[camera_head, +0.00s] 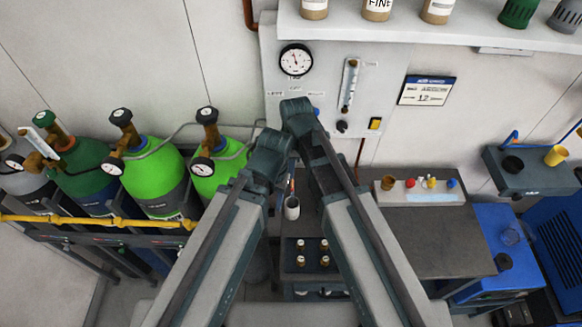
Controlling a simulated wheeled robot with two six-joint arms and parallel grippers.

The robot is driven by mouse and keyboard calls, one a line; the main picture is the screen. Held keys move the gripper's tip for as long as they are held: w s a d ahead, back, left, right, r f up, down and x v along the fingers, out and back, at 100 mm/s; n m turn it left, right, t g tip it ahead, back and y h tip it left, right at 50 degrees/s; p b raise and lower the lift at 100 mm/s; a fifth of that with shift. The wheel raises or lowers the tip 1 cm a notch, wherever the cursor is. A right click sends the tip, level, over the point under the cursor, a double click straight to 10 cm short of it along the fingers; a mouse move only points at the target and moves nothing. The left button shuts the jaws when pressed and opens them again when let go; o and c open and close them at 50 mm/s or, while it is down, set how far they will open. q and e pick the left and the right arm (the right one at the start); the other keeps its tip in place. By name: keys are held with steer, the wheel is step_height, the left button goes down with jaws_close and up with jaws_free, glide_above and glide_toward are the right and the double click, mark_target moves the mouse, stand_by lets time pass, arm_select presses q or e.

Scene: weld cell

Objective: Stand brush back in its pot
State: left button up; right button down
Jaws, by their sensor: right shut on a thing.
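The pot (292,208) is a small pale grey cup standing upright near the middle of the view, between my two arms. The brush (292,185) shows as a thin orange-red strip just above the pot's mouth. My right gripper (294,170) is shut on the brush above the pot. Its fingers are small and dark and mostly hidden by my wrist. I cannot tell whether the brush's lower end is inside the pot or over it. The end of my left arm (268,155) is just left of the pot, and its fingers are hidden.
Green gas cylinders (155,175) stand at the left behind a yellow rail. A gauge panel (330,90) is behind.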

steer(key=shift+f+b, duration=4.7)
steer(key=shift+f, duration=0.3)
steer(key=c, duration=0.7)
jaws_free()
steer(key=shift+r, duration=0.15)
steer(key=r+p, duration=1.3)
steer(key=p, duration=0.1)
steer(key=shift+d+r, duration=0.3)
steer(key=shift+d, duration=0.05)
